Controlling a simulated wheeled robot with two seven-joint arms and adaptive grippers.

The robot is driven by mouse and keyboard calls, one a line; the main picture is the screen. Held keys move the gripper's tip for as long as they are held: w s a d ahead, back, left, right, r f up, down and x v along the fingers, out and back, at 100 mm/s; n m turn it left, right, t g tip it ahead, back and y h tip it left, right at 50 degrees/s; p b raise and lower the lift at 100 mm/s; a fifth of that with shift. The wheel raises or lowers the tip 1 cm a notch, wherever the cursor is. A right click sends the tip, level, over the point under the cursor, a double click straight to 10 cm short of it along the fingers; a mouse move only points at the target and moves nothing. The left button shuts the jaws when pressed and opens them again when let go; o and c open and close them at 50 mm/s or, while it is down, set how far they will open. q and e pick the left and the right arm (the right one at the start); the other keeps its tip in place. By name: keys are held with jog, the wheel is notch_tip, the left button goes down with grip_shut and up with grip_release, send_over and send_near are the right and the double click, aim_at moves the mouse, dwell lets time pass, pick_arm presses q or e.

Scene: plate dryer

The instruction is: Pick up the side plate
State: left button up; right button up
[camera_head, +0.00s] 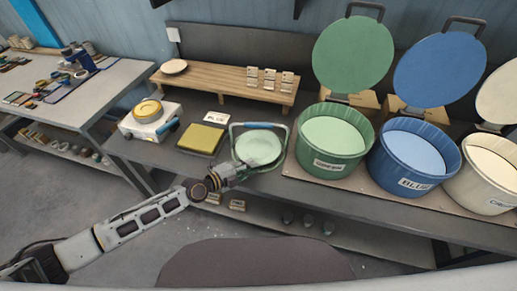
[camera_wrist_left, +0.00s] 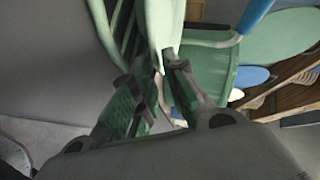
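The side plate is a pale green round plate (camera_head: 258,147) in a green wire rack with a blue handle (camera_head: 258,125) on the dark bench. My left gripper (camera_head: 226,176) reaches the front left side of the rack. In the left wrist view, the fingers of my left gripper (camera_wrist_left: 155,85) lie either side of a pale green edge (camera_wrist_left: 163,25), which seems to be the plate's rim. Green rack bars (camera_wrist_left: 122,25) are close beside it. Whether the fingers press on the rim cannot be told. My right gripper is not in view.
Green (camera_head: 325,155), blue (camera_head: 404,180) and cream (camera_head: 487,185) lidded bins stand right of the rack. A yellow pad (camera_head: 201,139) and a white scale with a yellow dish (camera_head: 147,110) lie left. A wooden shelf (camera_head: 225,82) stands behind.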

aim_at(264, 160)
pick_arm(q)
jog(key=shift+p+x, duration=0.3)
jog(key=shift+x, duration=1.6)
jog(key=shift+f, duration=0.1)
grip_shut()
jog(key=shift+a, duration=0.1)
jog(key=shift+w+r, duration=0.1)
jog(key=shift+r, duration=0.2)
jog(key=shift+r+p, duration=0.95)
jog(key=shift+r, duration=0.7)
jog(key=s+a, duration=0.2)
jog(key=s, duration=0.6)
jog(key=s+a, duration=0.3)
jog(key=s, duration=0.6)
jog(key=shift+a, duration=0.25)
jog(key=shift+f, duration=0.1)
